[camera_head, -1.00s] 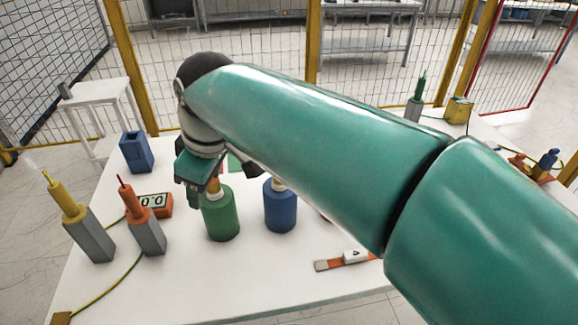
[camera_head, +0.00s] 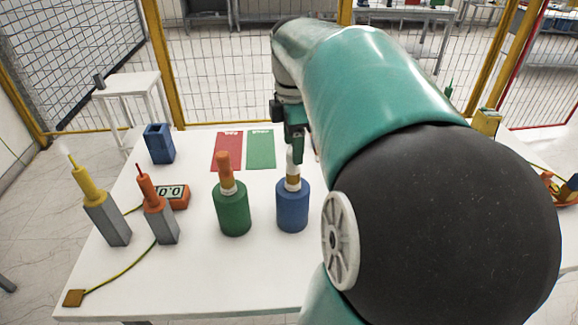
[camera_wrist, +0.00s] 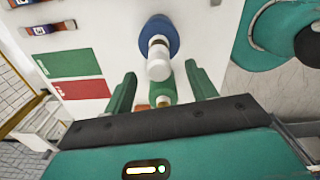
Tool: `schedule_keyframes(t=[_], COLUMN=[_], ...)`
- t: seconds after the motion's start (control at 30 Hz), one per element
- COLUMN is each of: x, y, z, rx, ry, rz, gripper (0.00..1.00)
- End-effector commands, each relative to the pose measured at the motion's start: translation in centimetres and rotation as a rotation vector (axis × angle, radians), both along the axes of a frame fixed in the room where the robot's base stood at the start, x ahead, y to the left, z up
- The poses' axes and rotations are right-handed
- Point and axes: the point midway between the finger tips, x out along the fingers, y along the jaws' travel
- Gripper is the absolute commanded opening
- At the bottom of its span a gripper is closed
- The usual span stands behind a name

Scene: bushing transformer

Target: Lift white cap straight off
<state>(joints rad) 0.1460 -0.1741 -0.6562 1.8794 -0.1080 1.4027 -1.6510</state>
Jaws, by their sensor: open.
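The white cap (camera_head: 292,160) sits upright on top of the blue bushing (camera_head: 292,207) on the white table. In the wrist view the white cap (camera_wrist: 158,66) points toward the camera, with the blue bushing (camera_wrist: 158,32) behind it. My gripper (camera_wrist: 161,80) is open, its two green fingers spread to either side of the line to the cap, with nothing held. In the head view my gripper (camera_head: 296,138) is just above and behind the cap; whether it touches the cap is hard to tell there.
Red (camera_head: 227,150) and green (camera_head: 261,149) mats lie behind. Grey-based probes (camera_head: 106,222), an orange meter (camera_head: 172,196) and a blue holder (camera_head: 159,144) occupy the table's left. The front is mostly clear.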

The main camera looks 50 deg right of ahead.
Motion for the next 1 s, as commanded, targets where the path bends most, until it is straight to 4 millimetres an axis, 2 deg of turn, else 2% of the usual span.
schedule_keyframes(t=[0.23, 0.5, 0.77, 0.87, 1.0], x=[0.1, 0.2, 0.2, 0.2, 0.2], y=[0.0, -0.1, -0.1, -0.1, -0.1], z=[-2.1, -5.9, -6.3, -6.3, -6.3], rx=[0.001, 0.001, -0.001, -0.001, -0.001], ry=[0.001, 0.001, -0.001, -0.001, -0.001], rz=[0.002, 0.004, 0.003, 0.003, 0.003], gripper=[0.57, 0.57, 0.57, 0.41, 0.14])
